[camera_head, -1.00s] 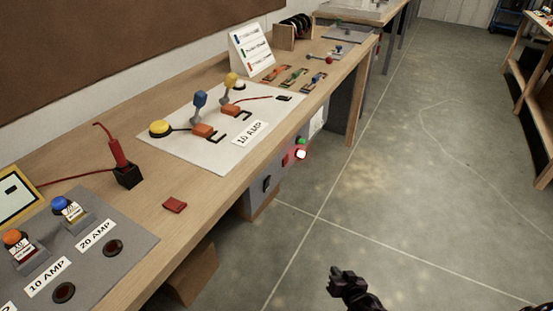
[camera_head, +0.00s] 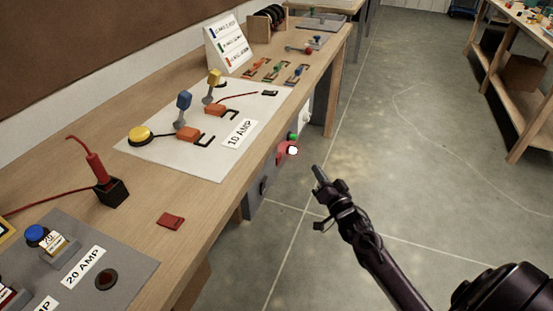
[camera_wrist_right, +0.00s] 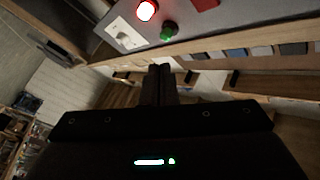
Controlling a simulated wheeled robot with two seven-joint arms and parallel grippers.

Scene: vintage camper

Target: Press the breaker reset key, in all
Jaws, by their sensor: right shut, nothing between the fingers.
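On the grey panel (camera_head: 262,178) under the bench's front edge are a green button (camera_head: 292,136), a bright lit lamp (camera_head: 293,151) and a red part (camera_head: 281,153). I cannot tell for certain which is the reset key. In the right wrist view, the lamp (camera_wrist_right: 146,11) glows red, with the green button (camera_wrist_right: 169,31) beside it and a red piece (camera_wrist_right: 207,4) at the top edge. My right gripper (camera_head: 319,174) is shut and empty, in front of the panel and apart from it. Its fingers (camera_wrist_right: 160,72) point toward the panel. My left gripper is out of view.
The floor (camera_head: 400,150) to the right is clear, up to a shelf (camera_head: 520,95).

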